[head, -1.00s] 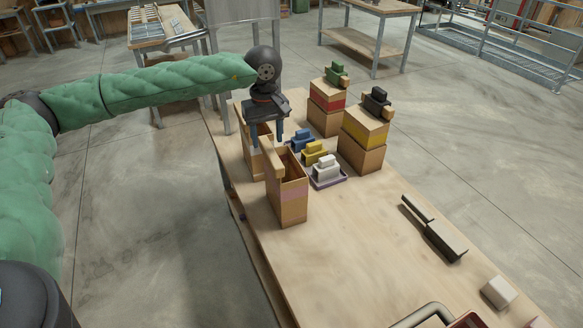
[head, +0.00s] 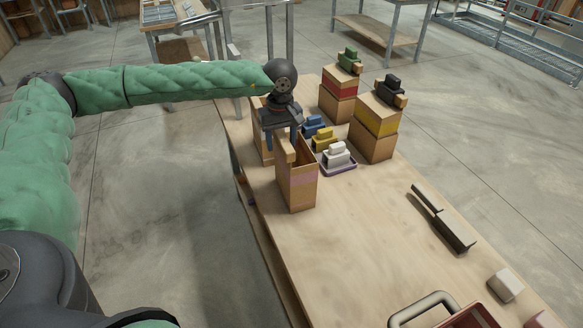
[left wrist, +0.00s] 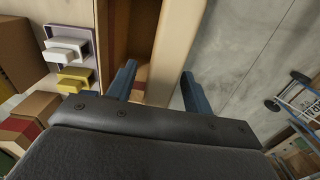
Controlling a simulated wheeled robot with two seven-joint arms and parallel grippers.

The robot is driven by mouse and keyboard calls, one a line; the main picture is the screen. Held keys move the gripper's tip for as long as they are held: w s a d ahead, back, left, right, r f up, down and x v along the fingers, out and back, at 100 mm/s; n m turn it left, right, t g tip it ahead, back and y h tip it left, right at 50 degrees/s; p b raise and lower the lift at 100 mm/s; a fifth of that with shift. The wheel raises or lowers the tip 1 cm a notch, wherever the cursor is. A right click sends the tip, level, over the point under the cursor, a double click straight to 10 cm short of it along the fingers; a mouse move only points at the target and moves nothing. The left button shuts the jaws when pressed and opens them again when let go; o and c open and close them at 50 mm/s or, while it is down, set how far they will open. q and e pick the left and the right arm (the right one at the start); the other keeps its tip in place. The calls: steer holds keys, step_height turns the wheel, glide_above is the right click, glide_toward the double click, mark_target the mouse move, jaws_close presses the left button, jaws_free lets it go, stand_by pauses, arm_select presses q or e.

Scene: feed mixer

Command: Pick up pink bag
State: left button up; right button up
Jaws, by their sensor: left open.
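The pink bag (head: 301,190) is an open-topped brown paper bag with a pale pink band. It stands upright near the left edge of the table. My left gripper (head: 282,143) is open above its near left top edge, fingers pointing down. In the left wrist view, a tan upper edge of a bag (left wrist: 178,45) runs between the two spread fingers (left wrist: 158,78), with no visible grip on it. Whether the fingers touch it cannot be told. My right gripper is not in view.
Another brown bag (head: 262,135) stands just behind, partly hidden by my gripper. A tray (head: 341,170) with white, yellow and blue block-like items sits to the right. Stacked boxes with red (head: 339,88) and yellow (head: 375,118) bands stand beyond. The table's front middle is clear.

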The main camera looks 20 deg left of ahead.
arm_select(q)
jaws_close()
steer(key=shift+r, duration=0.1)
